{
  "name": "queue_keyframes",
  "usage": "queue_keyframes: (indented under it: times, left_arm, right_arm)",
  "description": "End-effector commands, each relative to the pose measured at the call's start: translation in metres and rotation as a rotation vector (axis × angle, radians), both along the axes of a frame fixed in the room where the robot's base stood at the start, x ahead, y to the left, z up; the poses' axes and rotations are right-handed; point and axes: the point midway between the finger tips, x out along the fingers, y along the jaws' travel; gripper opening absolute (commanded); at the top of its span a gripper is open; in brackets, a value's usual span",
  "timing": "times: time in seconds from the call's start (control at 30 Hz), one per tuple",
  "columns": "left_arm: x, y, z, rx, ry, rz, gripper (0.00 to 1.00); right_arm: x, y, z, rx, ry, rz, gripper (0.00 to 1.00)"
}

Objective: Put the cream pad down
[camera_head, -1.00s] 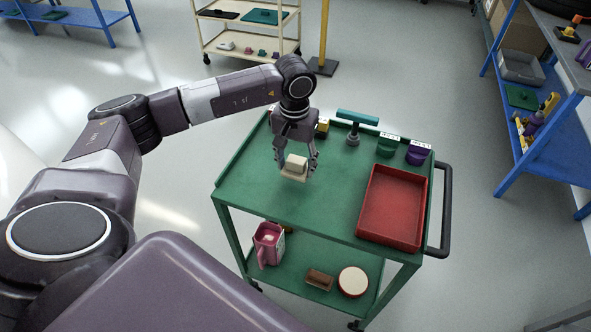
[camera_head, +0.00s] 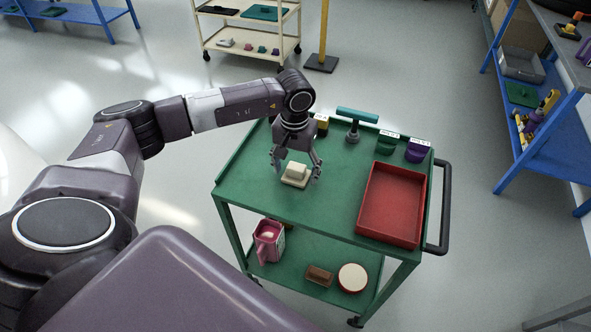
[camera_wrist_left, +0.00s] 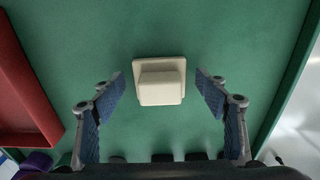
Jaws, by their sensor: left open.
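The cream pad (camera_head: 295,175), a square base with a raised block on top, rests on the green cart's top shelf (camera_head: 325,205). My left gripper (camera_head: 296,171) is open just above and around it. In the left wrist view the cream pad (camera_wrist_left: 160,82) lies flat on the green surface, ahead of and between the spread blue-padded fingers (camera_wrist_left: 160,95), with a clear gap on each side. My right gripper is not in view.
A red tray (camera_head: 420,205) stands at the cart top's right. A teal T-handled tool (camera_head: 356,122), green cup (camera_head: 387,142) and purple cup (camera_head: 417,150) line the back edge. The cart top's left front is clear.

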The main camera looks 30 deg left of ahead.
Motion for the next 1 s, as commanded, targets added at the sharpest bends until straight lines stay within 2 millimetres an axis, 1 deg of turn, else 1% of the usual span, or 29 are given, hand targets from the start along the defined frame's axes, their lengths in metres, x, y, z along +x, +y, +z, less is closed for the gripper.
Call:
queue_keyframes:
  times: [0.13, 0.17, 0.27, 0.5, 0.6, 0.7, 0.83, 1.0]
  left_arm:
    - [0.000, 0.000, 0.004, 0.000, 0.000, 0.000, 0.67]
    - [0.000, 0.000, 0.005, 0.000, -0.001, 0.000, 0.67]
    - [0.001, 0.000, 0.017, 0.000, -0.005, -0.001, 0.67]
    - [0.000, -0.001, 0.069, -0.001, -0.006, 0.000, 0.67]
    - [-0.001, -0.001, 0.089, -0.001, -0.005, -0.001, 0.67]
    - [-0.002, -0.001, 0.105, 0.000, -0.003, -0.001, 0.67]
    - [-0.003, -0.001, 0.118, 0.000, -0.002, -0.001, 0.67]
    - [-0.003, -0.001, 0.123, -0.001, -0.001, -0.001, 0.67]
  right_arm:
    - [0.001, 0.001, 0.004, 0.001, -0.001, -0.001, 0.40]
    - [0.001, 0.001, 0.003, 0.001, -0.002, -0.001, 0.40]
    - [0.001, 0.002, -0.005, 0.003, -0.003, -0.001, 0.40]
    - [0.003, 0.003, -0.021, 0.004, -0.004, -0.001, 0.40]
    - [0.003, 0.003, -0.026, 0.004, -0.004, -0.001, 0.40]
    - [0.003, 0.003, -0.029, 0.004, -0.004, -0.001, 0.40]
    - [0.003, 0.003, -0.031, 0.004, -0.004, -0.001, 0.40]
    - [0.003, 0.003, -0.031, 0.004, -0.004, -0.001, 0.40]
